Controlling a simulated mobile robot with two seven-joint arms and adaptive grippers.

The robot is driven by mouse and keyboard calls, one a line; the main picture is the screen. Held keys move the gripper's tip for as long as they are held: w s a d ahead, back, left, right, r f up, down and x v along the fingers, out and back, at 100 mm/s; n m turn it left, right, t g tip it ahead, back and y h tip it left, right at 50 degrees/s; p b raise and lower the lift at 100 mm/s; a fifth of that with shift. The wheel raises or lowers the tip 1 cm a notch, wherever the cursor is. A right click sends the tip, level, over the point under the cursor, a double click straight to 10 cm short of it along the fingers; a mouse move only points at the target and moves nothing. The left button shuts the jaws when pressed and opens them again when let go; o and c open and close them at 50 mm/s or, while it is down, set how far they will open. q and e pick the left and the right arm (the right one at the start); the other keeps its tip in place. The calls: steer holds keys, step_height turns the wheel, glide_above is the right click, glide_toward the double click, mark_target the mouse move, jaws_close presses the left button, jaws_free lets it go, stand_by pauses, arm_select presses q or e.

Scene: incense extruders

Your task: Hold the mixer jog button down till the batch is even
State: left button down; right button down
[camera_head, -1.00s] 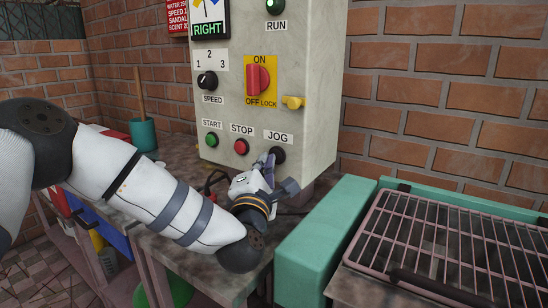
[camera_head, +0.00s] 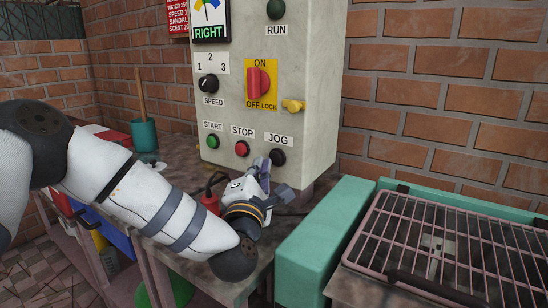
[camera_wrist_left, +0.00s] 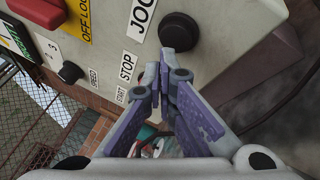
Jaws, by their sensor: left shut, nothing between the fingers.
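The control box (camera_head: 315,75) stands at the back middle. Its black JOG button (camera_head: 278,157) is low on the front, right of the red STOP button (camera_head: 242,149) and green START button (camera_head: 212,142). In the left wrist view the JOG button (camera_wrist_left: 179,31) is uncovered. My left gripper (camera_head: 263,164) is shut and empty, its tips just left of and below the JOG button; a small gap seems to show. Its fingertips (camera_wrist_left: 159,68) also show in the left wrist view. The RUN lamp (camera_head: 275,9) is dark. The batch cannot be made out. My right gripper is out of view.
A red rotary switch (camera_head: 258,83) with a yellow lock knob (camera_head: 293,106) and a black SPEED knob (camera_head: 208,84) are higher on the box. A green frame with a wire rack (camera_head: 440,240) stands right. A green pot (camera_head: 143,135) is at left.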

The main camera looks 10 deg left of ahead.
arm_select(q)
steer(key=shift+f, duration=0.1)
